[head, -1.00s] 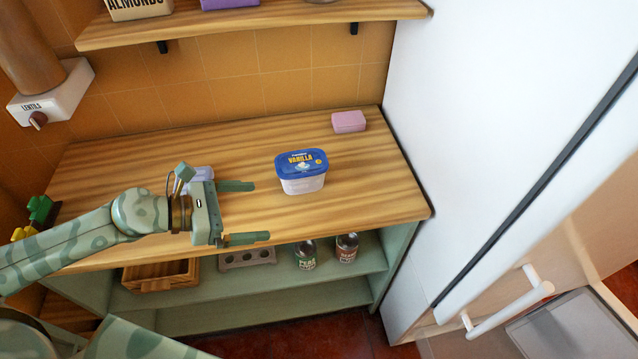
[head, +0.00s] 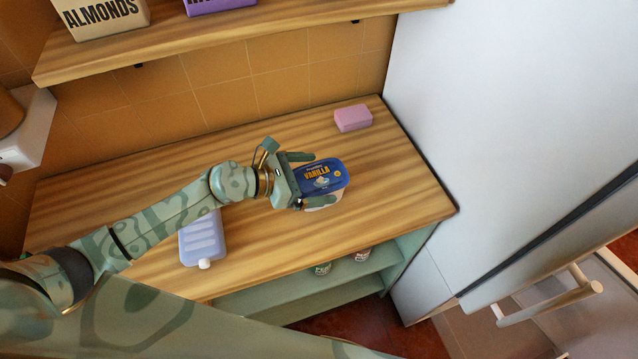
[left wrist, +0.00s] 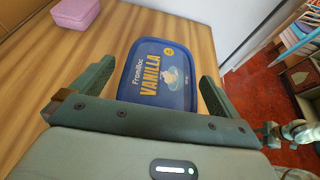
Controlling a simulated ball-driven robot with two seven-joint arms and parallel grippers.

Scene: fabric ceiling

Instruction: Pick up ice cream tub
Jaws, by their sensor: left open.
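The ice cream tub (head: 322,176), with a blue lid marked VANILLA and a pale body, stands on the wooden counter. It also shows in the left wrist view (left wrist: 158,75). My left gripper (head: 317,178) is open, with one finger on each side of the tub. In the left wrist view the gripper (left wrist: 155,90) has the lid between its fingers, with a gap at the left finger; contact at the right finger is hard to tell. Part of the tub's near side is hidden by the lower finger. My right gripper is not in view.
A pink box (head: 353,118) lies at the counter's back right. A lilac bottle (head: 203,238) lies below my left forearm. A shelf (head: 240,32) with packages runs above. A white tall unit (head: 490,120) borders the right. Cans sit on the lower shelf (head: 345,285).

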